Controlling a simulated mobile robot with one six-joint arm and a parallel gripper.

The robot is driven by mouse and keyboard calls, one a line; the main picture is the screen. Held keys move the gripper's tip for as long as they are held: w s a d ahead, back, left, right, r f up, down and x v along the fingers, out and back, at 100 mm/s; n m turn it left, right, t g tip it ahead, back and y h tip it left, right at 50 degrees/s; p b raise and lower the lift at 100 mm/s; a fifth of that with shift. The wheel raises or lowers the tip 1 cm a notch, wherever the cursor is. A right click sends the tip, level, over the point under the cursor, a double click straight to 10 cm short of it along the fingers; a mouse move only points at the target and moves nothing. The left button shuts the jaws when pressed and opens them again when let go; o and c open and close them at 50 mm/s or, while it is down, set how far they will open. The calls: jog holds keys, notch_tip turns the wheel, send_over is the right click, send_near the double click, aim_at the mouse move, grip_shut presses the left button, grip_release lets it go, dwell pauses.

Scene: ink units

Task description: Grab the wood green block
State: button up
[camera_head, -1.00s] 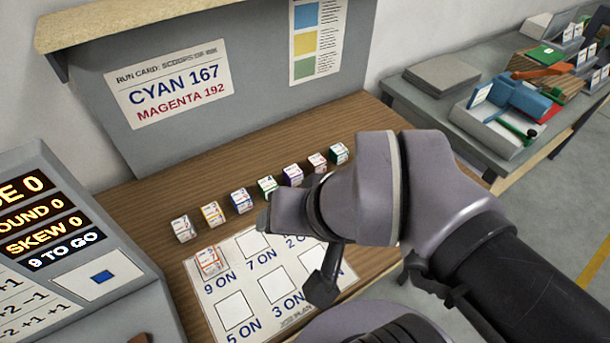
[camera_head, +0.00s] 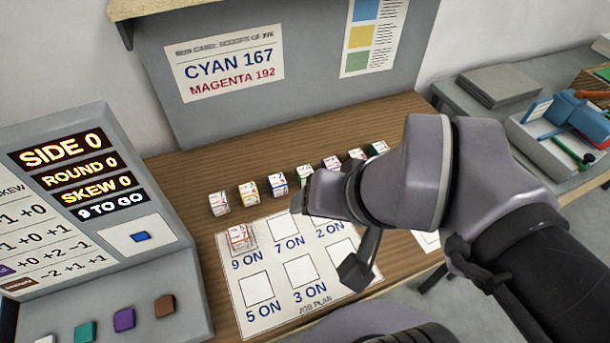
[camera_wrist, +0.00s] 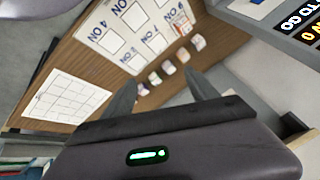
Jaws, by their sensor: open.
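A row of small printed cubes stands on the wooden bench. The fourth cube from the left has green marks on a white face (camera_head: 303,174). The cube at the far right end (camera_head: 379,148) also has green on it, so two cubes show green. My gripper (camera_head: 325,238) is open above the bench, just in front of the row, and partly covers the row's near side in the head view. In the wrist view my two fingers (camera_wrist: 160,80) are spread apart with cubes beyond them. Cube colours are too small to tell there. No cube is visibly held.
A white plan sheet (camera_head: 262,318) with squares lies in front of the row. A red-marked cube (camera_head: 240,237) sits on its "9 ON" square. A score console (camera_head: 150,262) stands at left, a grey back panel (camera_head: 300,95) behind. A side table with a tray (camera_head: 545,150) is at right.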

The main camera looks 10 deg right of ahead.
jog(key=w+d+r+n+g+p, duration=0.1)
jog(key=w+r+n+g+p, duration=0.15)
jog(key=w+n, duration=0.55)
jog(key=n+g+h+p, duration=0.3)
jog(key=n, duration=1.2)
send_over(305, 171)
jog(key=a, duration=0.2)
notch_tip(305, 171, down, 11)
jog(key=f+b, duration=0.1)
jog(key=f, duration=0.3)
jog(key=d+f+b, duration=0.1)
jog(key=f+b, duration=0.1)
jog(key=f, duration=0.2)
jog(key=f+b, duration=0.1)
jog(key=f, duration=0.3)
jog(key=shift+s+d+f+b, duration=0.2)
jog(key=shift+d+f+b, duration=0.05)
jog(key=shift+b, duration=0.1)
jog(key=f+b, duration=0.1)
jog(key=f, duration=0.1)
jog(key=f+b, duration=0.2)
jog(key=f, duration=0.1)
jog(key=shift+w+d+f, duration=0.25)
jog(key=shift+d+f, duration=0.05)
jog(key=shift+r, duration=0.1)
jog(key=c, duration=1.5)
jog(key=shift+o, duration=0.2)
